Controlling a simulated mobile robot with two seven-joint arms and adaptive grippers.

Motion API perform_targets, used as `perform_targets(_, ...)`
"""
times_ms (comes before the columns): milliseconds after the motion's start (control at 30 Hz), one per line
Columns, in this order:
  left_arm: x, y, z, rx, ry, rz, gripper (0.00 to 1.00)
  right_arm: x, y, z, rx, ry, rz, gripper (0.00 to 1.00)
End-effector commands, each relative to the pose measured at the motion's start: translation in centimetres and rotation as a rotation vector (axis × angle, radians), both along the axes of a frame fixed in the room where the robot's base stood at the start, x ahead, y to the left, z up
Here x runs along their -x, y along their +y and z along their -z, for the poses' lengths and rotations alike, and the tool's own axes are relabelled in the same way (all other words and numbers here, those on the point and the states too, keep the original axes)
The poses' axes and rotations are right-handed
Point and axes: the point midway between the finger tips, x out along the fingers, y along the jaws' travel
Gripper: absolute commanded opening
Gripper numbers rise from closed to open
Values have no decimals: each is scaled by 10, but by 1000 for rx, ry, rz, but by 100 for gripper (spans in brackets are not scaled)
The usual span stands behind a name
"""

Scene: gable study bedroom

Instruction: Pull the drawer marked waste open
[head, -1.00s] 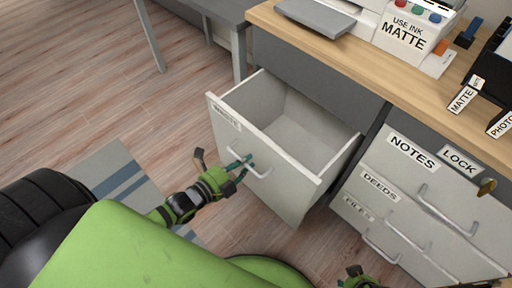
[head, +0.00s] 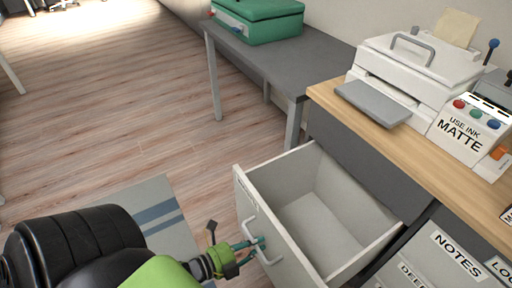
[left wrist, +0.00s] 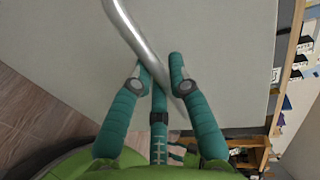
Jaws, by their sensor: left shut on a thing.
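The pulled-out drawer (head: 292,266) stands far out of the desk in the head view, and its inside looks empty. The label (head: 247,193) on its front is at too steep an angle to read surely. Its curved metal handle (head: 268,260) also shows in the left wrist view (left wrist: 124,20). My left gripper (head: 258,244) is at the handle, shut on it. In the left wrist view its teal fingers (left wrist: 161,64) lie on both sides of the bar, close to the drawer front. My right gripper is not in view.
To the right, a closed drawer marked NOTES (head: 455,252) is in the same desk. The wooden desktop (head: 395,138) carries a printer (head: 420,65) and an ink box (head: 468,130). A grey table (head: 290,62) holds a green case (head: 262,20). Open floor lies to the left.

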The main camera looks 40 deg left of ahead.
Motion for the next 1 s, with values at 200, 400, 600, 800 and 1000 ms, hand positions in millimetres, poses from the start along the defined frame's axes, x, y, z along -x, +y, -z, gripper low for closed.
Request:
perform_targets(200, 0, -1, 0, 1, 1, 1, 42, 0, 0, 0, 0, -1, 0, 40)
perform_targets(400, 0, 0, 0, 0, 1, 0, 42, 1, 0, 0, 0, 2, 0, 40)
perform_targets(600, 3, 1, 0, -1, 2, 0, 42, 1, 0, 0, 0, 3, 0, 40)
perform_targets(800, 30, 10, -5, -1, 6, 0, 42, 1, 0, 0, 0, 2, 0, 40)
perform_targets(1000, 71, 24, -14, -1, 6, 1, 42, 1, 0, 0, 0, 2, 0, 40)
